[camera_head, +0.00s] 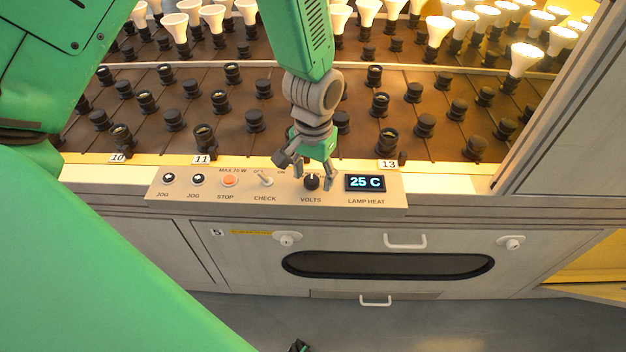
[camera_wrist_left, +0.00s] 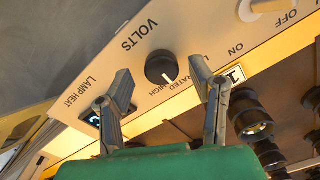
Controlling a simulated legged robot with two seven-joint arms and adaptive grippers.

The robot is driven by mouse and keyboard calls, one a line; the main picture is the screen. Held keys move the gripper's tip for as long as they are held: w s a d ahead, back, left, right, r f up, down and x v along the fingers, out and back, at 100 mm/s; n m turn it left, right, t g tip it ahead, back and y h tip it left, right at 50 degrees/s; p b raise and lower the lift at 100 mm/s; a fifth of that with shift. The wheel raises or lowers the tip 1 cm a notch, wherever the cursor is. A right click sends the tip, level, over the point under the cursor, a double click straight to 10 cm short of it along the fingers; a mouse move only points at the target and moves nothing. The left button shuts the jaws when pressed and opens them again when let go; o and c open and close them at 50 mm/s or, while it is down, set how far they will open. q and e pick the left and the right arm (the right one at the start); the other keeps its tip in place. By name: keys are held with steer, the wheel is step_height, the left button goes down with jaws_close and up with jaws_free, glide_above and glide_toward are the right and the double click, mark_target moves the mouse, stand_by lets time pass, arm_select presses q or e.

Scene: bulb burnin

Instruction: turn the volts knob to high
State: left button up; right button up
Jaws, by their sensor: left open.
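The volts knob (camera_head: 311,183) is a round black knob with a white mark, on the sloped control panel (camera_head: 385,202) above the VOLTS label. It also shows in the left wrist view (camera_wrist_left: 158,66), where its white mark points toward the printed words RATED and HIGH, seemingly nearer RATED. My left gripper (camera_head: 313,176) is over the panel at the knob. In the left wrist view its open fingers (camera_wrist_left: 162,84) stand on either side of the knob, with gaps; I see no contact. My right gripper is not in view.
Left of the knob are the check toggle (camera_head: 266,180), the orange stop button (camera_head: 229,180) and two jog buttons. The lamp heat display (camera_head: 365,183) reads 25 C, just right. Behind are rows of black sockets and lit bulbs (camera_head: 525,60).

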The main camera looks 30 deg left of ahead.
arm_select(q)
steer(key=shift+d+f, duration=0.25)
steer(key=shift+f, duration=0.25)
steer(key=shift+a+f, duration=0.1)
steer(key=shift+a, duration=0.5)
jaws_close()
steer(key=shift+d, duration=0.35)
steer(key=shift+a+m+p, duration=0.2)
steer(key=shift+m+p, duration=0.3)
steer(key=shift+p, duration=0.2)
steer(key=shift+r+m+p, duration=0.25)
steer(key=shift+m+p, duration=0.35)
steer(key=shift+p, duration=0.25)
steer(key=shift+w+d+m+p, duration=0.1)
steer(key=shift+d+m+p, duration=0.05)
steer(key=shift+m+p, duration=1.05)
steer(key=shift+f+m+p, duration=0.1)
steer(key=shift+m+p, duration=1)
steer(key=shift+m, duration=0.5)
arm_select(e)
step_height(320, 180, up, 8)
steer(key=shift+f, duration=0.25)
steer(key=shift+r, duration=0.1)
